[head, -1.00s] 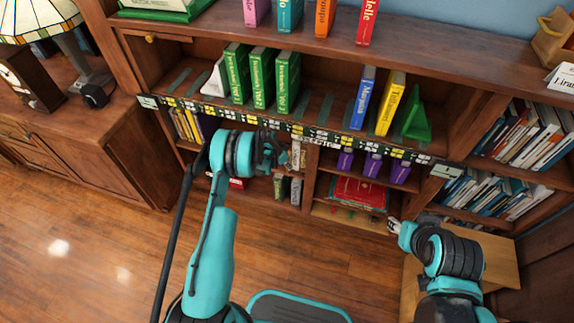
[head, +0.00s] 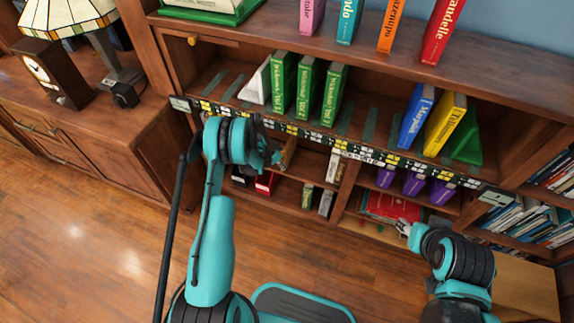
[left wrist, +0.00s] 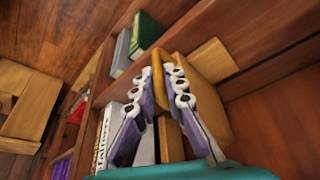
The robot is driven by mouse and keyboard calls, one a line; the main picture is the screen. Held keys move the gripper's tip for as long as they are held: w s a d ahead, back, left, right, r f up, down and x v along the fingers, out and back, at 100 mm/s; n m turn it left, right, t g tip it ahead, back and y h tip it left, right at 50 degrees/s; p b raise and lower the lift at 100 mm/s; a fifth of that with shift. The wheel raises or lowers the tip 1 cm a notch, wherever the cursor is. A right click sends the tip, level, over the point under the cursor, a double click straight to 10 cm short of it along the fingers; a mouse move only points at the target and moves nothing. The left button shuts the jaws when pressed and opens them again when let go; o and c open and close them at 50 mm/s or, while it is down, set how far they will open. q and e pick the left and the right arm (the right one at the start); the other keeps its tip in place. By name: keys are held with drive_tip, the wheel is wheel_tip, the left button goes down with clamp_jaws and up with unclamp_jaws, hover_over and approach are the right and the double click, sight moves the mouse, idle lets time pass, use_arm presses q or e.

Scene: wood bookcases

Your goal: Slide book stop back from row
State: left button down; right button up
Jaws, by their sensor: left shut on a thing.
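A tan wooden book stop (head: 288,152) is at my left gripper (head: 272,157) on the middle shelf, below the labelled shelf edge. The left wrist view shows my left gripper (left wrist: 170,105) with its two fingers shut on the tan book stop (left wrist: 205,85), partly hidden by the fingers. A short row of pale books (head: 334,166) stands to the right of the stop in the head view, with a gap between them. A white book with dark lettering (left wrist: 103,135) shows in the left wrist view. My right gripper (head: 404,228) is small and low at the right; its finger opening is unclear.
Green books (head: 308,88) and a white wedge (head: 256,84) stand on the shelf above. A blue book (head: 416,116), a yellow book (head: 444,124) and a green stop (head: 466,148) are further right. Purple books (head: 414,183) stand on the middle shelf's right part.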

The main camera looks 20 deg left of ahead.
use_arm(q)
drive_tip(key=a, duration=0.7)
drive_tip(key=shift+w, duration=0.15)
drive_tip(key=c, duration=1.6)
unclamp_jaws()
drive_tip(key=shift+r, duration=0.1)
drive_tip(key=v, duration=1.1)
drive_tip(key=shift+r, duration=0.4)
drive_tip(key=shift+r, duration=0.1)
